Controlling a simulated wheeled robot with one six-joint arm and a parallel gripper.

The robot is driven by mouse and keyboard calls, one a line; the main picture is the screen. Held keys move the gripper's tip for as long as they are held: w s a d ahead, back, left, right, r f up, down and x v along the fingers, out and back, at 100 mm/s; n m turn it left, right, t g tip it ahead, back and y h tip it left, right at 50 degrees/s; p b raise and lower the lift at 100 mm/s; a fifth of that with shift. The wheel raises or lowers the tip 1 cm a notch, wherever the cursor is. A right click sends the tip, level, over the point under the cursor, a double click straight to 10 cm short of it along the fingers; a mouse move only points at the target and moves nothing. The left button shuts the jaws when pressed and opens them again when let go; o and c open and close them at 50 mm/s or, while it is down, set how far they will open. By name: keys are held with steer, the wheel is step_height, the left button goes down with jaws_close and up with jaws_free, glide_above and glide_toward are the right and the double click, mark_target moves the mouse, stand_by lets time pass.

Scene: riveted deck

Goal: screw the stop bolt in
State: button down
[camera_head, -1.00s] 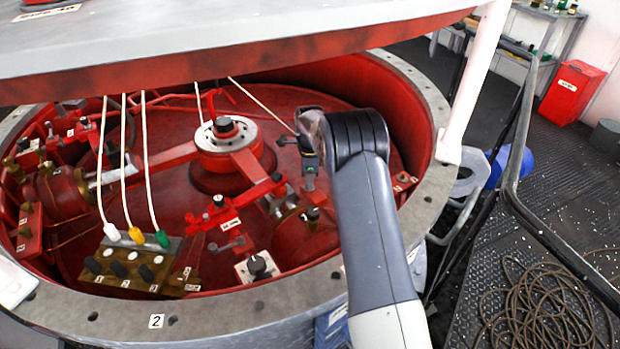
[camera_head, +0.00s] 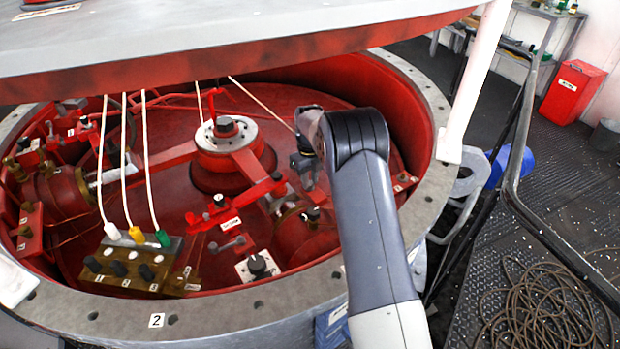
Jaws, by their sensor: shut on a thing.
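My gripper (camera_head: 307,180) points down inside the red round housing, right of the hub. It is small and dark here and partly covered by my own wrist. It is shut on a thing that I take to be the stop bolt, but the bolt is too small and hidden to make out. I cannot tell how deep the bolt sits. Just below the gripper, a dark knob (camera_head: 312,213) stands on a red cylinder (camera_head: 305,235) with a small white label.
The hub (camera_head: 222,140) with a red arm stands left of my gripper. A brass block (camera_head: 130,270) with white, yellow and green plugs sits front left, its cords running up. A black knob on a white plate (camera_head: 258,266) is in front. The raised lid (camera_head: 220,50) hangs overhead.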

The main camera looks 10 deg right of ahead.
steer(key=shift+w+r+m, duration=0.2)
steer(key=shift+r+m, duration=0.1)
steer(key=shift+m, duration=0.8)
steer(key=c, duration=1.6)
jaws_free()
steer(key=o, duration=0.4)
steer(key=shift+s+f, duration=0.15)
steer(key=shift+f, duration=0.05)
step_height(320, 180, up, 11)
steer(key=shift+f, duration=0.1)
